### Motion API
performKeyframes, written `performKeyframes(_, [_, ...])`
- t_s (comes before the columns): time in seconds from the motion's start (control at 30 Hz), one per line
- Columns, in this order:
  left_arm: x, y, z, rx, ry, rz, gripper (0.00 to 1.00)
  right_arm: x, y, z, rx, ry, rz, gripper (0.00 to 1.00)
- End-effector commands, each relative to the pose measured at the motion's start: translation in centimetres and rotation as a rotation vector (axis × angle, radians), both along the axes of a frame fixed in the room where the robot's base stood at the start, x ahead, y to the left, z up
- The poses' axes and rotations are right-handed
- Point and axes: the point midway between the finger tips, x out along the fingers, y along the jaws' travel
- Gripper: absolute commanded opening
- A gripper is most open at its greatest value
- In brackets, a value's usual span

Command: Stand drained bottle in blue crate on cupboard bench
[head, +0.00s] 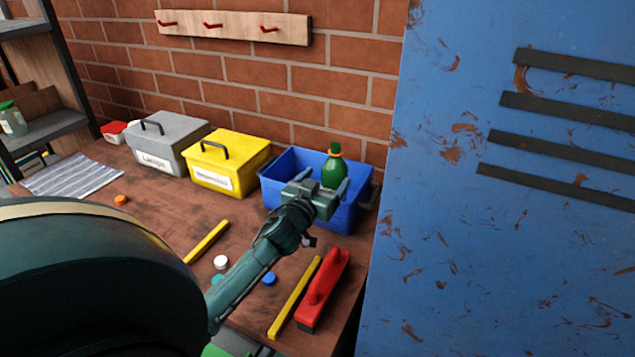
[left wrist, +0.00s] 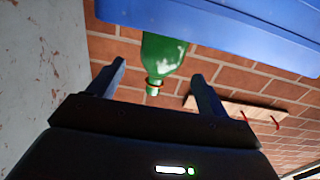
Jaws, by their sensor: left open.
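The green bottle (head: 333,172) with an orange ring at its neck stands upright in the blue crate (head: 350,212) at the back right of the bench (head: 165,217). The crate wall hides its base. My left gripper (head: 318,186) is open in front of the bottle, over the crate's near side. In the left wrist view, which is upside down, the bottle (left wrist: 163,55) shows between the two spread fingers (left wrist: 158,72), and the blue crate (left wrist: 225,25) shows at the top. I cannot tell whether a finger touches the bottle. My right gripper is not in view.
A yellow box (head: 228,160) and a grey box (head: 168,140) stand left of the crate. A red-handled tool (head: 323,290), yellow bars and several caps lie in front. A blue cupboard (head: 480,240) closes off the right. A peg rail (head: 235,27) hangs behind.

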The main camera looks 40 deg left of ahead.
Motion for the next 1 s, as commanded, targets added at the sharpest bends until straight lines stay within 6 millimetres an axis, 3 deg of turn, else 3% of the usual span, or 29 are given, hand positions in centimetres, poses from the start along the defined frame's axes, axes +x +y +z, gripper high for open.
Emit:
performKeyframes(0.1, [-2.0, -0.5, 0.1, -0.002, 0.001, 0.000, 0.78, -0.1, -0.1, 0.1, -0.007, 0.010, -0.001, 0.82])
performKeyframes(0.3, [-3.5, -0.8, 0.1, 0.000, 0.000, 0.001, 0.78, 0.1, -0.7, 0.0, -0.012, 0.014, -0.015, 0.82])
performKeyframes(1.0, [-3.6, -0.8, 0.0, 0.001, 0.000, 0.001, 0.78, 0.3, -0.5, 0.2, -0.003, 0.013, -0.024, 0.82])
